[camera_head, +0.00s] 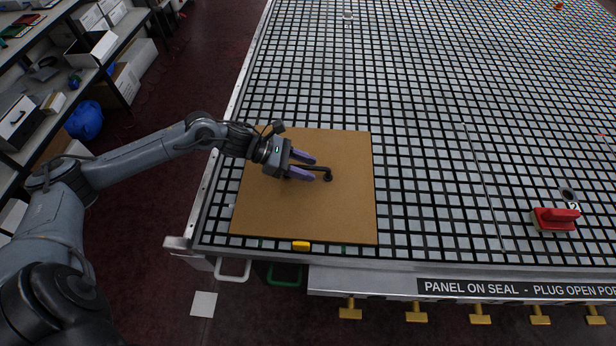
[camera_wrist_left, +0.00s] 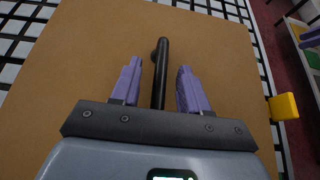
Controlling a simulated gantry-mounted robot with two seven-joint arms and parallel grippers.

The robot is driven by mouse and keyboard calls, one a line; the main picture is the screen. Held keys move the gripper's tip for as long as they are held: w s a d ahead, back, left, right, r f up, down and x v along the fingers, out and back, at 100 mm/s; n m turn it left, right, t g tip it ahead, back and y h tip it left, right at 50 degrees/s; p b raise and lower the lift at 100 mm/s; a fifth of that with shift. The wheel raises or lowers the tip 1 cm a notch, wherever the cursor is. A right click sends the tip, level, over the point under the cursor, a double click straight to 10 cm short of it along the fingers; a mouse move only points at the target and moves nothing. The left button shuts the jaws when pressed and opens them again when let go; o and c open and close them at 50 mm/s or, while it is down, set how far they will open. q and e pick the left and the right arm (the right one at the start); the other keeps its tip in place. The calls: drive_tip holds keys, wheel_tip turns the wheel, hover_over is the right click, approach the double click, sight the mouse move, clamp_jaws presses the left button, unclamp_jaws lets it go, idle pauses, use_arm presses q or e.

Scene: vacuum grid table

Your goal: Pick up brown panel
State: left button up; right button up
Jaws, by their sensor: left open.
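The brown panel (camera_head: 345,215) is a flat square board lying on the near left corner of the grid table. It fills most of the left wrist view (camera_wrist_left: 90,55). A black bar-shaped handle (camera_head: 322,172) stands on the panel and shows in the left wrist view (camera_wrist_left: 161,70). My left gripper (camera_head: 321,168) is over the panel, with purple fingers open on either side of the handle. In the left wrist view the fingers (camera_wrist_left: 158,88) show clear gaps to the handle on both sides. My right gripper is not in view.
The grid table (camera_head: 430,120) is mostly clear to the right and behind. A yellow block (camera_head: 301,246) sits at the panel's near edge. A red-handled device (camera_head: 555,218) stands at the right. A shelf with boxes (camera_head: 95,48) is at the far left.

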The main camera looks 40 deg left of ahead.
use_arm(q)
drive_tip(key=shift+w+d+f, duration=0.25)
drive_tip(key=shift+w+d, duration=0.05)
drive_tip(key=shift+d, duration=0.05)
drive_tip(key=shift+c, duration=0.3)
clamp_jaws()
idle(0.9)
drive_tip(key=shift+r, duration=0.15)
